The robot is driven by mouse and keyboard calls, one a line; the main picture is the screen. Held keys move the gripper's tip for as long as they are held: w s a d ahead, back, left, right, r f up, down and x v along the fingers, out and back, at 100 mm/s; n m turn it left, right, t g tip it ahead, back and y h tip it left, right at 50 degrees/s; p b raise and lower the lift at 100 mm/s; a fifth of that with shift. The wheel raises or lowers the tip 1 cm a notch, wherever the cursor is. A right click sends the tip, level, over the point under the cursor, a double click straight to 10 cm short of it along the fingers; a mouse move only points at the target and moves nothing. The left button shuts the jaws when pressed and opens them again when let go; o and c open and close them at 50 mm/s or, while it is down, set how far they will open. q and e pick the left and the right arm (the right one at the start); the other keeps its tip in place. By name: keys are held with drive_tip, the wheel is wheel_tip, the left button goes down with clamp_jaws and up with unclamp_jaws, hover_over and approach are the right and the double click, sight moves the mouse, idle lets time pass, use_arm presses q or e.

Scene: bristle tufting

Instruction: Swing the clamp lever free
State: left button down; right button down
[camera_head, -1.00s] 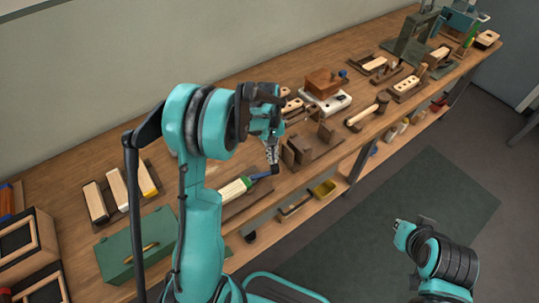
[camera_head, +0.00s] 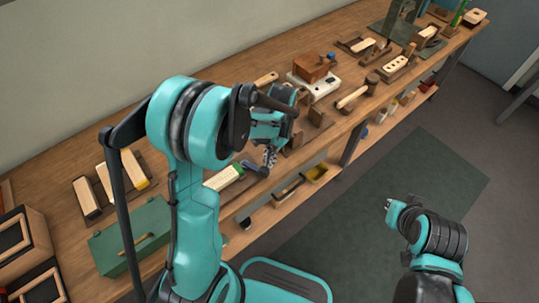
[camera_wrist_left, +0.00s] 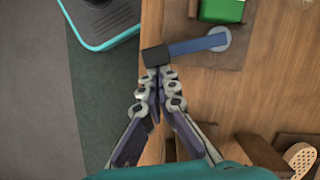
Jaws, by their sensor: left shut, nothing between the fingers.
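The clamp lever is a blue bar (camera_wrist_left: 197,45) with a black end grip (camera_wrist_left: 156,56). It turns on a round grey pivot on a wooden fixture (camera_wrist_left: 232,53) and points across the bench toward its front edge. In the head view the lever (camera_head: 254,167) lies beside a pale block with a green end (camera_head: 223,178). My left gripper (camera_wrist_left: 158,75) is shut and empty, its fingertips right at the black grip; I cannot tell whether they touch. It shows in the head view (camera_head: 270,158) too. My right gripper (camera_head: 390,205) is off the bench; its fingers are too small to read.
A green box (camera_head: 130,238) and pale-topped blocks stand left on the workbench (camera_head: 66,180). Wooden blocks, a mallet (camera_head: 352,97) and a white device with a brown block (camera_head: 314,82) lie farther right. The floor in front is open.

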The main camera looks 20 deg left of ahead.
use_arm(q)
drive_tip(key=shift+s+m+y, duration=0.5)
drive_tip(key=shift+s+m, duration=0.9)
drive_tip(key=shift+m, duration=0.5)
use_arm(e)
drive_tip(key=shift+f, duration=0.1)
